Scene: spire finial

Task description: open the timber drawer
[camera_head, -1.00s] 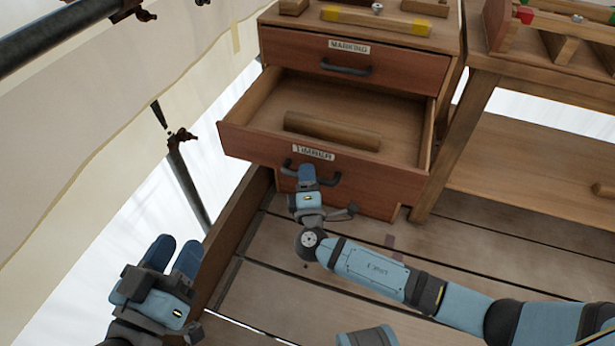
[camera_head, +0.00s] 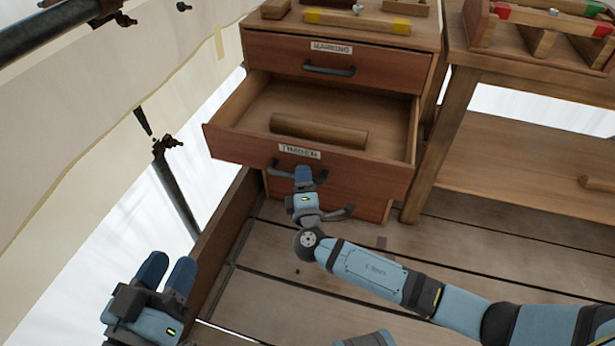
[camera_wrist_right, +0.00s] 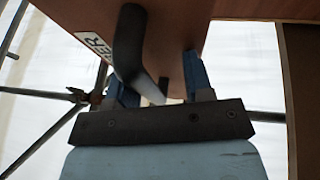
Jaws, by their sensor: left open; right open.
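The timber drawer (camera_head: 330,165) stands pulled out of its cabinet, its inside showing from above with a wooden roller-like piece (camera_head: 318,132) in it. Its dark bar handle (camera_head: 281,171) is on the front below the label. My right gripper (camera_head: 303,172) is at the handle, fingers toward the drawer front. In the right wrist view the handle (camera_wrist_right: 128,45) runs between the two open blue fingers (camera_wrist_right: 160,88); contact cannot be told. My left gripper (camera_head: 168,272) is open and empty, low at the left, away from the drawer.
The shut marking drawer (camera_head: 335,62) is above. Wooden pieces and a yellow-ended bar lie on the cabinet top (camera_head: 375,35). A workbench (camera_head: 510,150) stands at the right. A low board (camera_head: 215,235) edges the plank floor (camera_head: 280,260) at the left. Scaffold poles (camera_head: 175,190) stand beyond.

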